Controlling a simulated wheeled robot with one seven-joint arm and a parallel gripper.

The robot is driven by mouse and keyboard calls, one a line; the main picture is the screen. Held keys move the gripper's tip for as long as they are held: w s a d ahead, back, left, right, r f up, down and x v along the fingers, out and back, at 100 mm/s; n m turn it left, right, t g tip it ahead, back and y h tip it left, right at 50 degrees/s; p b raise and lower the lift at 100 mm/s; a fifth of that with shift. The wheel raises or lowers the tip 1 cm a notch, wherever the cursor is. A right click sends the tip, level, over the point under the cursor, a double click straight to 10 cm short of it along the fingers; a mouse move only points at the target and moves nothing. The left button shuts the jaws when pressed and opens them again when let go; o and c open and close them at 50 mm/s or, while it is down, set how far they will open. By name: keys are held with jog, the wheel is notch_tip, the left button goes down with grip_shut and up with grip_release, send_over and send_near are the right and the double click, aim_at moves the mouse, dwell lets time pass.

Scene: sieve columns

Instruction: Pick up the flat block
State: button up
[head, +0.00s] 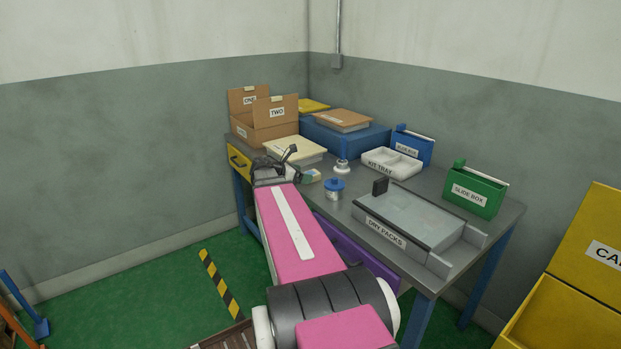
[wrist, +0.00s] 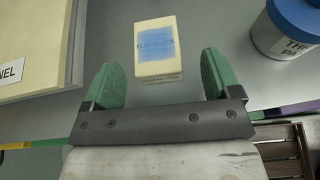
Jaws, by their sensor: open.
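The flat block (wrist: 156,48) is a small cream block with a blue patch and lettering on top. In the wrist view it lies on the grey table ahead of my gripper (wrist: 163,82), centred between the two green fingers. The fingers are open and apart from it; the block's near face is just between the tips. In the head view my gripper (head: 288,157) is over the table's near left edge, and the block (head: 312,175) shows beside it, partly hidden.
A blue-lidded jar (head: 335,189) stands right of the block. A cream panel box (head: 296,150) lies to its left. The kit tray (head: 391,163), dry packs case (head: 408,219) and green slide box (head: 475,192) stand farther right. The cardboard boxes (head: 268,121) are behind.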

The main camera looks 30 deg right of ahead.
jog(key=x, duration=0.3)
jog(key=shift+w+d, duration=0.2)
jog(key=shift+d, duration=0.15)
jog(key=shift+c, duration=0.3)
jog(key=c, duration=1)
jog(key=shift+r, duration=0.1)
